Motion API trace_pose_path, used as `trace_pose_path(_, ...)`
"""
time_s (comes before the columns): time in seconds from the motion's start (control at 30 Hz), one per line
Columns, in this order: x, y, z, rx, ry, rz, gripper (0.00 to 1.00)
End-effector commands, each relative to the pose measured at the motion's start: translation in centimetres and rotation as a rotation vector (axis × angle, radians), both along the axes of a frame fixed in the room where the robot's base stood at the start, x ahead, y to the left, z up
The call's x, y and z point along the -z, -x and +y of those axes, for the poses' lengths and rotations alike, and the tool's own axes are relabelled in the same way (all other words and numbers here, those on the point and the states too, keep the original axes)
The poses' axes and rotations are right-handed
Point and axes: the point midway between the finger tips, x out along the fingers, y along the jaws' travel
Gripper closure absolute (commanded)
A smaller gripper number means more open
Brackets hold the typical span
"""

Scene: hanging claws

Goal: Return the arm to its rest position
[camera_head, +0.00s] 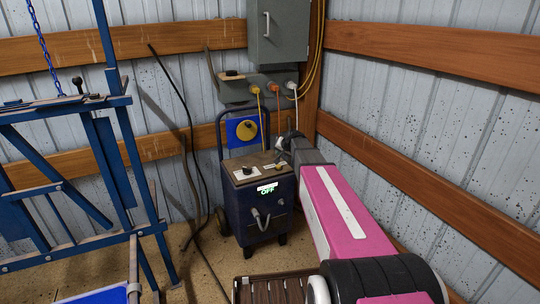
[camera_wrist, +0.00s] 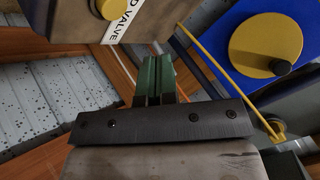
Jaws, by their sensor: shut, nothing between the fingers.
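My gripper (camera_wrist: 153,70) is shut and empty in the wrist view, its green fingers side by side in front of a dark bar. In the head view my arm (camera_head: 338,205), pink and white, reaches from the bottom right toward the corner. The gripper end (camera_head: 290,143) is small there, beside the upper right of the dark blue machine (camera_head: 262,208). Whether it touches anything cannot be told. The machine's small display reads OFF. A blue panel with a yellow disc (camera_wrist: 268,45) is at the right of the wrist view.
A blue metal frame (camera_head: 125,150) stands at the left. A grey box (camera_head: 277,32) hangs on the back wall above plugs and yellow cables (camera_head: 258,90). Wooden rails (camera_head: 430,195) line the right wall close to my arm. Some floor (camera_head: 200,270) is bare left of the machine.

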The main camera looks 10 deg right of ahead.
Motion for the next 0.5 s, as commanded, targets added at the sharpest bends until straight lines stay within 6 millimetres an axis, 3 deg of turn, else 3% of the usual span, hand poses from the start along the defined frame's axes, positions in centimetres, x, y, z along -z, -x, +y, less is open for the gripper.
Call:
trace_pose_path(0.17, 3.1, 7.3, 1.1, -0.069, 0.076, 0.109, 1.0)
trace_pose_path(0.3, 6.4, 16.1, 1.7, -0.156, 0.181, 0.258, 1.0)
trace_pose_path(0.5, 9.6, 28.0, 1.5, -0.266, 0.326, 0.47, 1.0)
